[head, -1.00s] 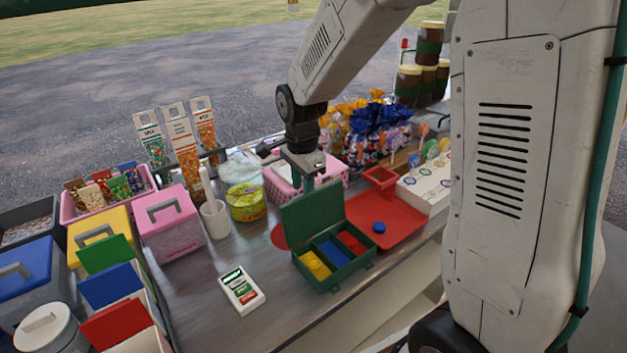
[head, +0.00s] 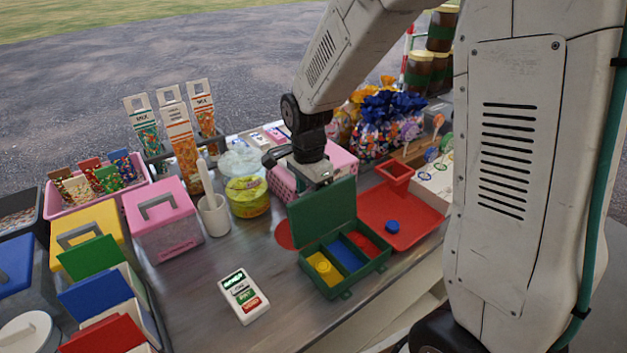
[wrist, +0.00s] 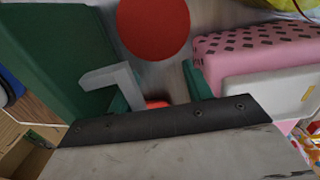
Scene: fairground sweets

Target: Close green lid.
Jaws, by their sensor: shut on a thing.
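The green lid (head: 322,213) stands raised, roughly upright, at the back edge of the green box (head: 352,283). The box is open toward the front, showing yellow, blue and red compartments. My gripper (head: 318,173) is just behind the lid's upper edge; its fingertips are hidden by the lid in the head view. In the wrist view my gripper's green fingers (wrist: 155,88) are apart, beside a grey L-shaped piece next to the lid (wrist: 55,55). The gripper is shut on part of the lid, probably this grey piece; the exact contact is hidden.
A red tray (head: 420,228) with a blue knob lies right of the box. A red disc (wrist: 153,25) lies behind the lid.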

